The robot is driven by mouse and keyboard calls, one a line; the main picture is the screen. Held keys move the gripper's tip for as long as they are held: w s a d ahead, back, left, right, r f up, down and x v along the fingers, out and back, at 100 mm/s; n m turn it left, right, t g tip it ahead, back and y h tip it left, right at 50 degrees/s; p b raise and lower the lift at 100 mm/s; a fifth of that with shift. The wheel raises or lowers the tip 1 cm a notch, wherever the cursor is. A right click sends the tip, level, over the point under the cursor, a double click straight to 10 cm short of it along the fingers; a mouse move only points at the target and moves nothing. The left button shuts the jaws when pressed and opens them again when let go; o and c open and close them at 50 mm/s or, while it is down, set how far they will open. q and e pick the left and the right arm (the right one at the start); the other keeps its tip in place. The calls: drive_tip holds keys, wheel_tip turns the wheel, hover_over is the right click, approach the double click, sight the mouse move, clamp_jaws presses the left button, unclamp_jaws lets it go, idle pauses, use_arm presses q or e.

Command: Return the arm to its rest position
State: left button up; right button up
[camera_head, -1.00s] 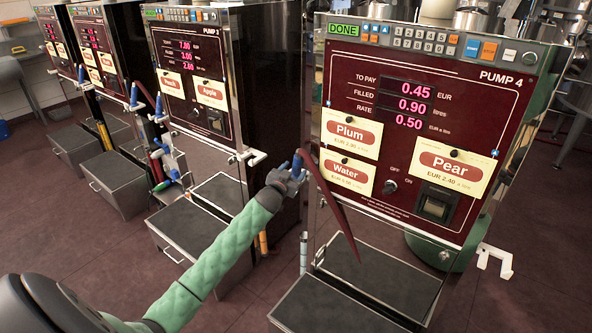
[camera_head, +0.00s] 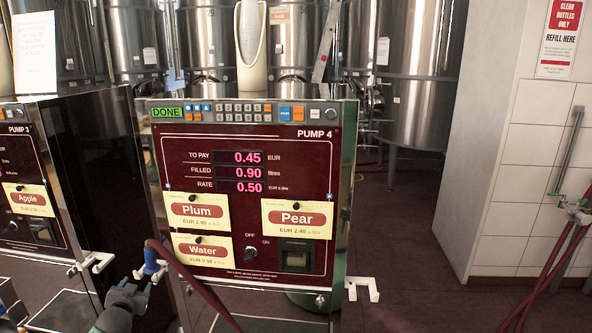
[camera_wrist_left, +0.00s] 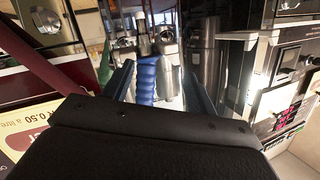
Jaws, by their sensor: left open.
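My left gripper (camera_head: 137,284) is low in the head view, at the left side of Pump 4 (camera_head: 245,208). It is open. The blue nozzle handle (camera_head: 150,261) with its dark red hose (camera_head: 190,277) is just above the fingertips. In the left wrist view, the blue handle (camera_wrist_left: 147,80) stands between the two spread fingers of my gripper (camera_wrist_left: 160,88). I cannot tell whether a finger touches it. Pump 4's display (camera_head: 242,171) reads 0.45 to pay, 0.90 filled and rate 0.50, with a green DONE sign. My right gripper is not in view.
Pump 3 (camera_head: 30,190) stands to the left. A white hook (camera_head: 361,288) juts from Pump 4's lower right side. Steel tanks (camera_head: 415,80) stand behind. A white tiled wall (camera_head: 510,150) is at the right. The floor (camera_head: 410,270) right of Pump 4 is clear.

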use_arm(q)
drive_tip(key=s+d+f+m+g+h, duration=0.1)
drive_tip(key=s+d+f+g, duration=0.2)
drive_tip(key=s+d, duration=0.85)
drive_tip(key=s+d+f+g+h, duration=0.2)
drive_tip(key=s+d+f+g, duration=0.15)
drive_tip(key=s+d, duration=0.75)
drive_tip(key=s+d+f+m+g+h, duration=0.1)
drive_tip(key=s+d+f+g, duration=0.25)
drive_tip(key=s+d, duration=0.8)
drive_tip(key=s+d+f+g, duration=0.1)
drive_tip(key=s+d+f, duration=0.1)
drive_tip(key=s, duration=0.5)
drive_tip(key=s+d+f+n+g+h, duration=0.1)
drive_tip(key=s+d+f+g, duration=0.1)
drive_tip(key=s, duration=0.6)
drive_tip(key=shift+d+f+h, duration=0.3)
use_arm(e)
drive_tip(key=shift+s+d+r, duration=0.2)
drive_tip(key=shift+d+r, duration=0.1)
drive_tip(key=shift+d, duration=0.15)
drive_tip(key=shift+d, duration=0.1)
